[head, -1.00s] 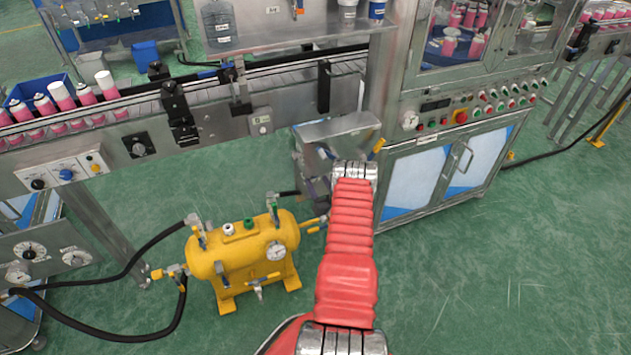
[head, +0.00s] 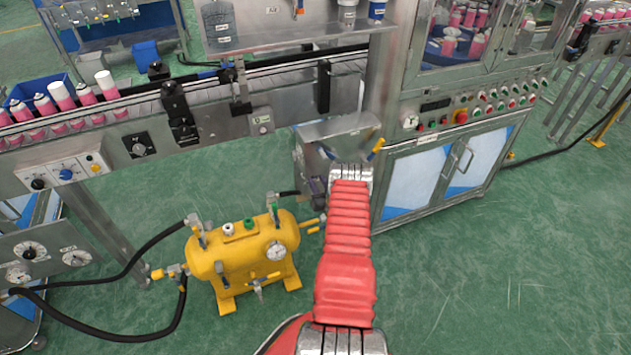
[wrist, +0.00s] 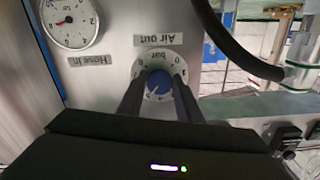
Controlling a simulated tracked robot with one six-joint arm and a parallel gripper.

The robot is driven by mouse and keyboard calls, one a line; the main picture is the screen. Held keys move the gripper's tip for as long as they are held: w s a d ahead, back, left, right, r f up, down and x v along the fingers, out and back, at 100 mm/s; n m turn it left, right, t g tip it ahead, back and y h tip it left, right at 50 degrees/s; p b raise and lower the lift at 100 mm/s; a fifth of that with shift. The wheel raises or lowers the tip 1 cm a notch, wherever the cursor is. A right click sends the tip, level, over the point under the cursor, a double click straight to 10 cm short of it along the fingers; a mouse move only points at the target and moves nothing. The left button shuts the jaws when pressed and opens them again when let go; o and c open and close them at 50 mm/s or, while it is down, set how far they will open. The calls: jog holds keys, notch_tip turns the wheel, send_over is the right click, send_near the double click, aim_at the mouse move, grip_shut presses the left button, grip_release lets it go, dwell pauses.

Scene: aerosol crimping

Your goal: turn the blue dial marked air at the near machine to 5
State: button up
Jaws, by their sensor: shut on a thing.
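In the wrist view, which looks upside down, a blue dial (wrist: 160,80) sits on a grey metal panel (wrist: 112,75). A label reading "Air out" (wrist: 158,40) is beside it, and a white ring of numbers marked "bar" surrounds it. My gripper (wrist: 158,90) has its two dark fingers on either side of the dial, shut on it. A pale pointer line shows on the dial's face. The number it points to is too small and partly covered to read. In the head view my red arm hides the gripper and this dial.
A yellow tank (head: 243,252) stands on the floor left of my arm. Another blue dial (head: 66,174) is on a panel at the left. Green floor at the right is clear.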

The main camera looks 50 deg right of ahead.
jog(key=shift+c, duration=1.3)
jog(key=shift+a+n, duration=0.1)
jog(key=shift+n, duration=0.3)
jog(key=o, duration=1)
jog(key=shift+o, duration=0.2)
jog(key=shift+s, duration=0.1)
jog(key=v, duration=1.3)
jog(key=shift+s+a, duration=0.15)
jog(key=shift+s, duration=0.05)
jog(key=shift+f, duration=0.15)
